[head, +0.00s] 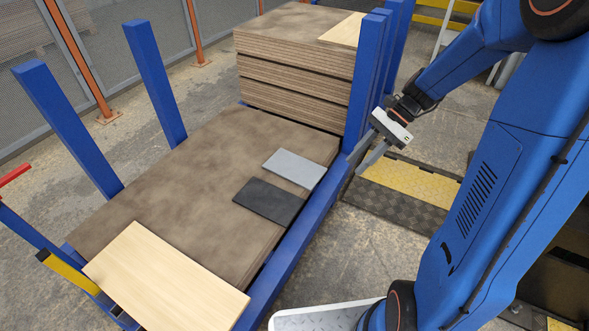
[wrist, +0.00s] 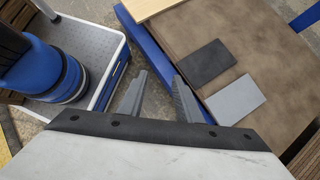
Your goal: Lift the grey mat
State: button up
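The grey mat (head: 294,169) lies flat on the brown board (head: 185,165), near the board's right edge in the head view. It also shows in the wrist view (wrist: 237,101). A dark mat (head: 268,201) lies beside it, toward the front, also in the wrist view (wrist: 209,62). My gripper (head: 361,164) is to the right of the grey mat, by the blue rail, apart from the mat. In the wrist view its two fingers (wrist: 157,92) are spread with nothing between them.
A blue rail (head: 290,255) and blue posts (head: 156,84) edge the board. A light wooden panel (head: 165,280) lies at the front. A stack of boards (head: 290,85) stands behind. Black and yellow mats (head: 410,185) lie on the floor at the right.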

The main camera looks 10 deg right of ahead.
jog(key=w+d+f+m+t+y, duration=0.35)
jog(key=w+f+m, duration=0.35)
jog(key=f, duration=0.4)
jog(key=w+d+f+m+t+y, duration=0.25)
jog(key=w+d+f+m, duration=0.2)
jog(key=f+m, duration=0.6)
jog(key=w+d+f+m+t+y, duration=0.3)
jog(key=w+f+m, duration=0.35)
jog(key=f, duration=0.65)
jog(key=shift+g, duration=0.4)
jog(key=x, duration=1.1)
jog(key=shift+a+r, duration=0.3)
jog(key=shift+a, duration=0.1)
jog(key=shift+s+x, duration=0.1)
jog(key=shift+x, duration=1.15)
jog(key=shift+s+x, duration=0.15)
jog(key=shift+x, duration=1.1)
jog(key=shift+a+r+y, duration=0.1)
jog(key=shift+a+y, duration=0.05)
jog(key=shift+y, duration=0.15)
grip_shut()
